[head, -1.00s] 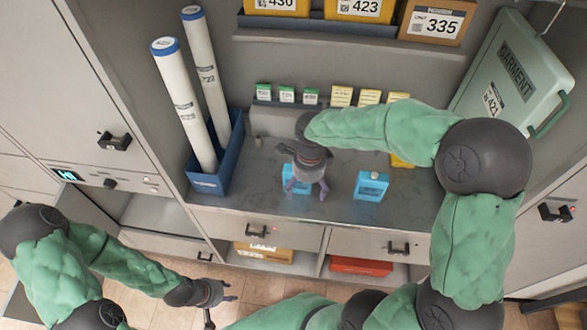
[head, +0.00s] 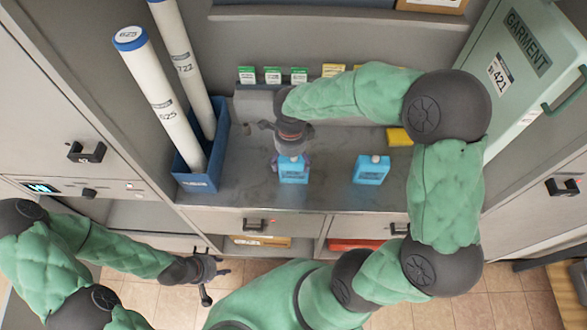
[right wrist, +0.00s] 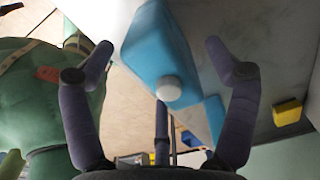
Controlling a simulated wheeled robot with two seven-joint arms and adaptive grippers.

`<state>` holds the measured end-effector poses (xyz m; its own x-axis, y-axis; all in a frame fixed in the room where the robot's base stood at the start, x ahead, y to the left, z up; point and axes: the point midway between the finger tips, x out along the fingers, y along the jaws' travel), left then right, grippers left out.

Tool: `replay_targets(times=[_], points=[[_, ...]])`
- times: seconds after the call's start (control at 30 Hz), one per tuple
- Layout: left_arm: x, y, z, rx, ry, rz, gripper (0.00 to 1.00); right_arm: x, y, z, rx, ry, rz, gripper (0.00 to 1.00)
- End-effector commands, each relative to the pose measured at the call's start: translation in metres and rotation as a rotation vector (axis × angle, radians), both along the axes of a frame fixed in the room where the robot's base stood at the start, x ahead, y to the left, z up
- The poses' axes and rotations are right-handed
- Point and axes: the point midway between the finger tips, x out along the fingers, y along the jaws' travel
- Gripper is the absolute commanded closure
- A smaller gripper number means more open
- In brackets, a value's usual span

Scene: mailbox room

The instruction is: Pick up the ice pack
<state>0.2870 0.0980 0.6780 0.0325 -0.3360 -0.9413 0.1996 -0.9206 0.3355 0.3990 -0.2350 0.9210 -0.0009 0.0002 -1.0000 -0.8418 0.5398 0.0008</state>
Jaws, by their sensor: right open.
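Two blue ice packs with pale caps stand on the grey counter (head: 330,190): a left one (head: 293,172) and a right one (head: 371,170). My right gripper (head: 290,157) is at the left ice pack, just above and behind it in the head view; its fingers are partly hidden there. In the right wrist view the near ice pack (right wrist: 152,50), with a white cap, lies between the spread fingers of the right gripper (right wrist: 168,62). I see no clear contact. Another blue shape (right wrist: 214,118) shows behind it. My left gripper (head: 217,284) is open and empty, low in front of the cabinets.
A blue bin (head: 190,183) with two white tubes (head: 158,95) stands left of the packs. Small green-labelled and yellow boxes (head: 272,76) line the back. A yellow item (head: 399,137) lies behind the right pack. A green garment case (head: 510,75) leans at the right.

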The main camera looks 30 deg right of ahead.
Motion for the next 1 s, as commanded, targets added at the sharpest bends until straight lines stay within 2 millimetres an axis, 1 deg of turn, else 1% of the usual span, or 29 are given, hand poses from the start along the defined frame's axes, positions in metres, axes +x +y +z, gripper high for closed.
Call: replay_targets(times=[0.17,0.3,0.43,0.53,0.7,0.77,0.8,0.87,0.9,0.97,1.0], points=[[0.000,0.000,-0.006,0.000,0.000,0.000,0.60,-0.002,0.001,-0.013,0.000,0.001,0.001,0.13],[0.000,0.000,-0.014,0.000,-0.001,0.000,0.60,-0.006,0.001,-0.034,0.000,0.004,0.000,0.13],[0.000,0.000,-0.019,0.000,-0.001,0.000,0.60,-0.005,0.001,-0.049,0.001,0.001,0.000,0.13],[0.000,0.000,-0.019,0.000,-0.001,0.000,0.60,-0.005,0.001,-0.053,0.000,0.000,0.001,0.13],[0.000,0.000,-0.018,0.000,-0.001,0.000,0.60,-0.005,0.001,-0.052,0.000,0.000,0.001,0.13],[0.000,0.000,-0.018,0.000,-0.001,0.000,0.60,-0.005,0.001,-0.051,0.000,0.000,0.001,0.30],[0.000,0.000,-0.018,0.000,-0.001,0.000,0.60,-0.005,0.001,-0.051,0.000,0.000,0.001,0.41],[0.000,0.000,-0.018,0.000,-0.001,0.000,0.60,-0.005,0.001,-0.051,0.000,0.000,0.001,0.58],[0.000,0.000,-0.018,0.000,-0.001,0.000,0.60,-0.005,0.002,-0.052,0.000,0.000,0.001,0.70],[0.000,0.000,-0.018,0.000,-0.001,0.000,0.60,-0.005,0.002,-0.052,0.000,0.000,0.001,0.86],[0.000,0.000,-0.018,0.000,-0.001,0.000,0.60,-0.005,0.002,-0.052,0.000,0.000,0.001,0.89]])
